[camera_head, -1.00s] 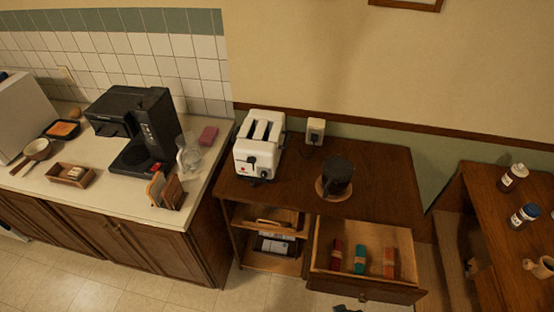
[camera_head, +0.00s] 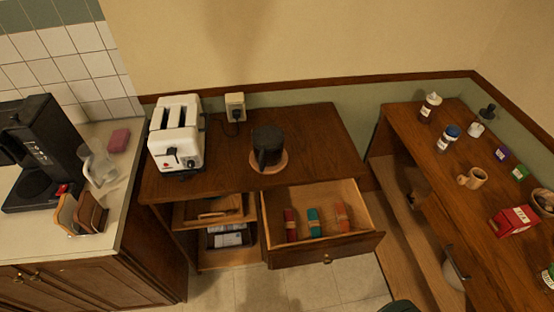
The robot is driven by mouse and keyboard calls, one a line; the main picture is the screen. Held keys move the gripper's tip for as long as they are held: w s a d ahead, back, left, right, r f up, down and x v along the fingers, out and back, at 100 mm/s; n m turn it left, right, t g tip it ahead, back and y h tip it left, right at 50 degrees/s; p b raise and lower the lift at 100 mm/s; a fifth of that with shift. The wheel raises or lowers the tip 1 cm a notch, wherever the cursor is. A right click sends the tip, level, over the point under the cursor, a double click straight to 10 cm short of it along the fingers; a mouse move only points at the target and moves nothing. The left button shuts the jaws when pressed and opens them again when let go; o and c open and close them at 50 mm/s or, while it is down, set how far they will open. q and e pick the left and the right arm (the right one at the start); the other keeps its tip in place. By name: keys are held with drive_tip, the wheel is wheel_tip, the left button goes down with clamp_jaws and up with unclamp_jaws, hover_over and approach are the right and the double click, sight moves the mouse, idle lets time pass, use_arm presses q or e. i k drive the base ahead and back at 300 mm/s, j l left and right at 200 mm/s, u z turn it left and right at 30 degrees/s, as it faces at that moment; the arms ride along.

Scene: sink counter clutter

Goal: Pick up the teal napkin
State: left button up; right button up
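The teal napkin (camera_head: 314,222) is a small rolled bundle with a lighter band around it. It lies in the open drawer (camera_head: 350,195) of the brown wooden cabinet. A dark red napkin (camera_head: 291,225) lies to its left and an orange-red napkin (camera_head: 342,217) to its right, with small gaps between them. Neither of my grippers can be made out in the head view, and nothing touches the teal napkin.
A white toaster (camera_head: 176,135) and a dark pot (camera_head: 267,147) on a round mat stand on the cabinet top. A side table (camera_head: 455,185) at the right holds bottles, a mug and a red box. A dark rounded shape at the bottom edge is unclear.

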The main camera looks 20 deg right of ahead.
sight(314, 224)
drive_tip(key=k+l+z, duration=0.15)
drive_tip(key=z, duration=0.35)
drive_tip(key=k+l+z, duration=0.15)
drive_tip(key=l+z, duration=0.2)
drive_tip(key=z, duration=0.15)
